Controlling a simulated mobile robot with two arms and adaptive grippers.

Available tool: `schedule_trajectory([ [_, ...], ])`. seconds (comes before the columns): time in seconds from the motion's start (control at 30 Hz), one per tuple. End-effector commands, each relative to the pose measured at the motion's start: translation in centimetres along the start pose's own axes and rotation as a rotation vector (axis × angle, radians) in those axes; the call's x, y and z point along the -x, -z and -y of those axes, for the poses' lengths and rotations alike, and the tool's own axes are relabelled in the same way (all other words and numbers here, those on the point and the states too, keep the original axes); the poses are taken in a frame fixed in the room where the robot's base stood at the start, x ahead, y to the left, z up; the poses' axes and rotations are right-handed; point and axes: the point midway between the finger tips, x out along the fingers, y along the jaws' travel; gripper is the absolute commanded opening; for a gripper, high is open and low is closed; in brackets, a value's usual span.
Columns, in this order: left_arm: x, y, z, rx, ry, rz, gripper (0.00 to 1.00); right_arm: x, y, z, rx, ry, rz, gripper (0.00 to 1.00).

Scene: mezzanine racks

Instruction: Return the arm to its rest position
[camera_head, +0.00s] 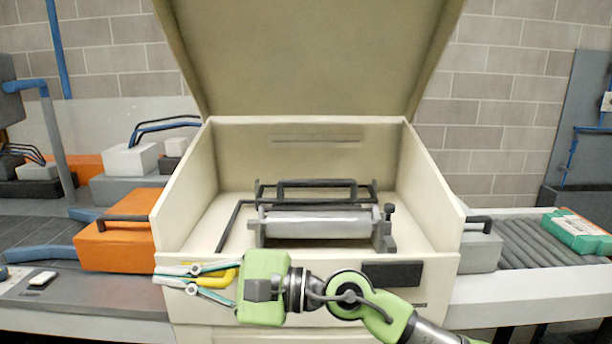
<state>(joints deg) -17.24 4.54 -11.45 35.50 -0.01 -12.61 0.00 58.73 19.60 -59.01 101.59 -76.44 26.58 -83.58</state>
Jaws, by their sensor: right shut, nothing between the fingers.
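My right gripper (186,276) is in the head view, with its green and grey arm coming in from the lower right. It points left and is in front of the cream machine box (440,285). Its fingers come together at the left and nothing is held between them. The fingers are close in the picture to the box's front left corner; I cannot tell if they touch it. My left gripper and arm are not in view.
The box's lid (310,60) stands open, with a grey roller (318,224) inside. An orange case (118,240) stands at the left on a grey counter. At the right, a green and white package (578,232) lies on a roller conveyor (535,245). A brick wall is behind.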

Motion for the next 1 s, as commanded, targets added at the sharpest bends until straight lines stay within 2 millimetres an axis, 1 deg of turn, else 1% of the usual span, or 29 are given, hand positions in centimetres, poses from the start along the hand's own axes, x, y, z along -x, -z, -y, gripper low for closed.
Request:
schedule_trajectory([
  [0.03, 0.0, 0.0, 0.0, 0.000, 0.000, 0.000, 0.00, 0.5, -1.4, 1.1, -0.181, 0.115, 0.081, 0.00],
  [0.07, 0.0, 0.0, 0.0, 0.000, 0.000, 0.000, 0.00, 1.1, -2.1, 2.1, -0.289, 0.184, 0.127, 0.00],
  [0.1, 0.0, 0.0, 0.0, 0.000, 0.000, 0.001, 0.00, 2.1, -2.5, 3.5, -0.433, 0.275, 0.186, 0.00],
  [0.17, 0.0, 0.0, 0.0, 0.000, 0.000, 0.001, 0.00, 4.2, -2.4, 5.5, -0.649, 0.411, 0.271, 0.00],
  [0.2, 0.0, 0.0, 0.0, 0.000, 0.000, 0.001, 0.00, 5.9, -1.9, 6.7, -0.795, 0.502, 0.329, 0.00],
  [0.27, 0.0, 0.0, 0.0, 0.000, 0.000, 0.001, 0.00, 8.9, -0.2, 8.0, -1.010, 0.641, 0.411, 0.00],
  [0.3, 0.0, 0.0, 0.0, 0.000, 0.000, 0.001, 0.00, 11.0, 1.3, 8.6, -1.153, 0.733, 0.465, 0.00],
  [0.37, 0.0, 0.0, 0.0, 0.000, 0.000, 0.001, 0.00, 14.5, 4.0, 8.7, -1.363, 0.878, 0.548, 0.00],
  [0.4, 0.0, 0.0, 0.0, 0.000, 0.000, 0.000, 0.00, 16.8, 6.0, 8.2, -1.498, 0.974, 0.601, 0.00],
  [0.47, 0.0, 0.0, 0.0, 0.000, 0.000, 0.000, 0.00, 20.1, 9.1, 6.9, -1.678, 1.116, 0.676, 0.00],
  [0.5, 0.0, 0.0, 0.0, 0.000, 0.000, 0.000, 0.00, 22.2, 10.9, 5.7, -1.788, 1.208, 0.725, 0.00],
  [0.57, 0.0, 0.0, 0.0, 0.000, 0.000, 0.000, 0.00, 25.0, 13.7, 3.2, -1.941, 1.346, 0.795, 0.00],
  [0.6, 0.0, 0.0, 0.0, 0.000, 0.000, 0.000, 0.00, 26.8, 15.3, 1.3, -2.032, 1.439, 0.840, 0.00],
  [0.67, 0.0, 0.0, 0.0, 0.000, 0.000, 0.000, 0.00, 29.3, 17.4, -2.0, -2.159, 1.582, 0.906, 0.00],
  [0.7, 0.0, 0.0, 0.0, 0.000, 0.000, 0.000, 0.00, 30.9, 18.6, -4.4, -2.234, 1.680, 0.951, 0.00],
  [0.77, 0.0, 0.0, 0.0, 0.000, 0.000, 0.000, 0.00, 33.0, 20.0, -8.2, -2.334, 1.833, 1.015, 0.00],
  [0.8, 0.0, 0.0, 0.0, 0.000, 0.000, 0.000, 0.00, 34.3, 20.7, -11.0, 2.225, -1.804, -0.984, 0.00],
  [0.87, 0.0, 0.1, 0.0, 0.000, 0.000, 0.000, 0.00, 36.0, 21.3, -15.2, 2.052, -1.753, -0.935, 0.00],
  [0.9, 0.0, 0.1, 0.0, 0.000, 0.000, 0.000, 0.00, 37.0, 21.5, -18.0, 1.940, -1.723, -0.904, 0.00],
  [0.97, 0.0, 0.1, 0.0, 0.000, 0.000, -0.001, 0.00, 38.3, 21.3, -21.9, 1.786, -1.682, -0.860, 0.00],
  [1.0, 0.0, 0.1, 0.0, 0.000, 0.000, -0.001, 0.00, 39.0, 21.0, -24.3, 1.694, -1.659, -0.835, 0.00],
])
